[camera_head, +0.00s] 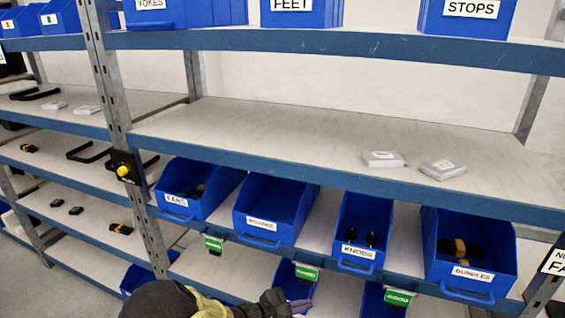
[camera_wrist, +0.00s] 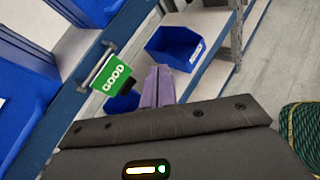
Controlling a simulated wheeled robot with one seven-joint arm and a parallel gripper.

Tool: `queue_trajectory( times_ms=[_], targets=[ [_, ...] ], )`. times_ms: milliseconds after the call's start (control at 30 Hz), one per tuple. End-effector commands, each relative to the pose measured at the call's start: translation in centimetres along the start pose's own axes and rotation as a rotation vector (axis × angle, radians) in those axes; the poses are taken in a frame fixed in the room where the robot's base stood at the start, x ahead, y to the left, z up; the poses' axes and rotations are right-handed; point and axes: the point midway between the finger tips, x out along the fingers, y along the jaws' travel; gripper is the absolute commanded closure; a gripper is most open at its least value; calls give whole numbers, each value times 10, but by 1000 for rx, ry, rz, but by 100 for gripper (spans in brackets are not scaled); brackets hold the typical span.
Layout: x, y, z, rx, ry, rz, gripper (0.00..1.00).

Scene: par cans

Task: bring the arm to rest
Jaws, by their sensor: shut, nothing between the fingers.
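My gripper (camera_head: 300,306) is at the bottom edge of the head view, low in front of the shelf rack, beside a lower blue bin with a green tag. Its purple fingers (camera_wrist: 158,86) stand together in the wrist view, shut with nothing between them. My dark forearm comes in from the bottom of the head view and hides part of the lower shelf.
A green GOOD tag (camera_wrist: 113,78) hangs close left of the fingers. A lower blue bin (camera_wrist: 175,47) lies beyond. Open floor (camera_wrist: 275,60) shows at right.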

Motion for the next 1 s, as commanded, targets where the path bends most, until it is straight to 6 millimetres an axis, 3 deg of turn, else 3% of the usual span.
queue_trajectory(
  times_ms=[167, 400, 700, 1000],
  targets=[
    [21, -45, 25, 223, 157, -302, 100],
    [19, -87, 53, 548, 337, -630, 100],
    [-1, -109, 97, 1005, 513, -930, 100],
    [-17, -118, 151, 1493, 616, -1093, 100]
  ],
)
